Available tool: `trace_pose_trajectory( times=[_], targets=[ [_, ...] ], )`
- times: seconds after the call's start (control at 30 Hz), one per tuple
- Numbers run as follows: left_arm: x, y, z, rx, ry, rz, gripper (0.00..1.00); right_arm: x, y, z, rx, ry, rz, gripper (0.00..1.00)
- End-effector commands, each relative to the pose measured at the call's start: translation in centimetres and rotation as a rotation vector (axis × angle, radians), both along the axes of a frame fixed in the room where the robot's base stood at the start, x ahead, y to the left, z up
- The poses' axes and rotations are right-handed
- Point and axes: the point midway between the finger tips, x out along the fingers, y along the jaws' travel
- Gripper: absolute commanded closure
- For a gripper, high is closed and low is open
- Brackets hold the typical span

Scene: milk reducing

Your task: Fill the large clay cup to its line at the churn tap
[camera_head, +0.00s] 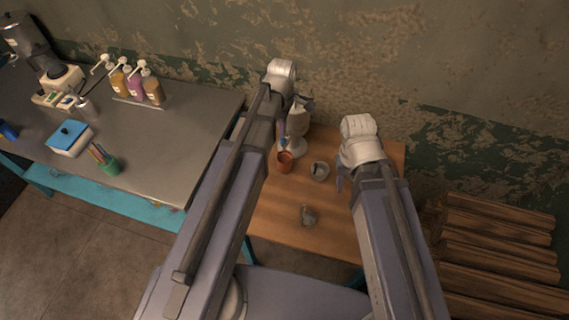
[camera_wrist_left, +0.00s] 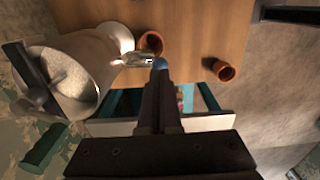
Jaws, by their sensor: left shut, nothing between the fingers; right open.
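A reddish clay cup (camera_head: 285,162) stands upright on the wooden table at the foot of the white churn (camera_head: 294,146). In the left wrist view this cup (camera_wrist_left: 150,43) is beside the metal tap (camera_wrist_left: 137,59); its milk level and line cannot be made out. A second clay cup (camera_wrist_left: 224,71) stands apart, hidden in the head view. I cannot tell for certain which is larger. My left gripper (camera_wrist_left: 160,72) is shut and empty near the tap, with a blue tip or knob at its end. My right gripper (camera_head: 340,181) is open and empty, right of the cups.
A grey counter (camera_head: 180,130) with pump bottles (camera_head: 137,86) is at left. Wooden slats (camera_head: 498,250) are at right. The table's front part is mostly clear.

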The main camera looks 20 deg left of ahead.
Motion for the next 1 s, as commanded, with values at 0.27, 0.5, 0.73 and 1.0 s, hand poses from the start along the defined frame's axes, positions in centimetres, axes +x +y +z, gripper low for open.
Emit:
trace_pose_trajectory(
  times=[0.27,0.5,0.73,1.0],
  targets=[
    [0.0,0.0,-0.2,0.000,0.000,0.000,1.00,0.0,0.0,-0.2,0.000,0.000,0.000,0.50],
    [0.0,0.0,-0.8,0.000,0.000,0.000,1.00,0.0,0.0,-0.8,0.000,0.000,0.002,0.50],
    [0.0,0.0,-1.5,0.000,0.000,0.000,1.00,0.0,0.0,-1.5,-0.001,0.000,0.003,0.50],
    [0.0,0.0,-2.3,0.000,0.000,0.000,1.00,0.0,0.0,-2.3,-0.001,0.000,0.005,0.50]
  ],
)
